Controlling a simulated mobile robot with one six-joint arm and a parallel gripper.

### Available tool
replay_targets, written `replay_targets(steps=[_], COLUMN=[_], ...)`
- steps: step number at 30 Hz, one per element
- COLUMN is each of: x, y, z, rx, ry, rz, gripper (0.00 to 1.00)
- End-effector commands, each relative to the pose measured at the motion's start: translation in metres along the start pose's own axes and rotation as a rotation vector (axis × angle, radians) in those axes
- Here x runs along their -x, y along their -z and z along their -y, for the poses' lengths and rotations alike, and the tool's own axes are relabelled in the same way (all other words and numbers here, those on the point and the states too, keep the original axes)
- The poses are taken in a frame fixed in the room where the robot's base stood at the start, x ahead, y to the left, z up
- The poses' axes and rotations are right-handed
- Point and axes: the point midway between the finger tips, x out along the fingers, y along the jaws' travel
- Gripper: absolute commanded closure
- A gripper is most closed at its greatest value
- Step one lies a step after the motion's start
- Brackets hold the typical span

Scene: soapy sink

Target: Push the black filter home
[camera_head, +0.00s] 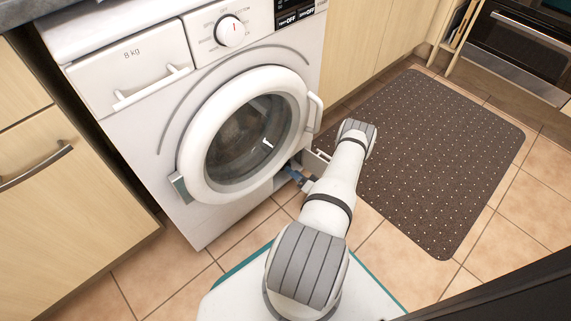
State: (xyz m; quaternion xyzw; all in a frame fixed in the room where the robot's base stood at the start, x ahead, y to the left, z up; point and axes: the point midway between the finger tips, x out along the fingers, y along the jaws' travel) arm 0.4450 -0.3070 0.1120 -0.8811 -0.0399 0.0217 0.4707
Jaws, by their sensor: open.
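The white washing machine (130,155) stands in front of me with its round door (195,160) shut. At its lower right corner, a small dark opening shows beside a white flap (321,156) that stands out from the front. My gripper (291,173) is at this opening, low by the floor, with its fingers pointing left toward the machine. It is open, but its fingertips are small and partly in shadow. I cannot make out the black filter apart from the dark gripper parts and the shadow there. I cannot tell whether the fingers touch it.
A dark dotted mat (445,150) lies on the tiled floor to the right. Wooden cabinets (375,45) stand beside the machine, and an oven (525,45) is at the back right. A drawer cabinet (60,215) is at the left. Bare tiles (165,275) lie at the front left.

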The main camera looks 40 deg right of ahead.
Motion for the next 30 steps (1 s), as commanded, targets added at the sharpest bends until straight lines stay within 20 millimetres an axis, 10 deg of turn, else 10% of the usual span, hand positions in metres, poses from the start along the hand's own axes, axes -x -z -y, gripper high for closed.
replay_targets(steps=[9, 21, 30], x=[-0.046, -0.053, -0.053], y=[0.001, 0.003, 0.003], z=[-0.003, -0.002, -0.002], rx=[0.002, 0.000, 0.000], ry=[-0.001, -0.004, -0.004], rz=[-0.004, -0.007, -0.007], gripper=[0.25, 0.25, 0.49])
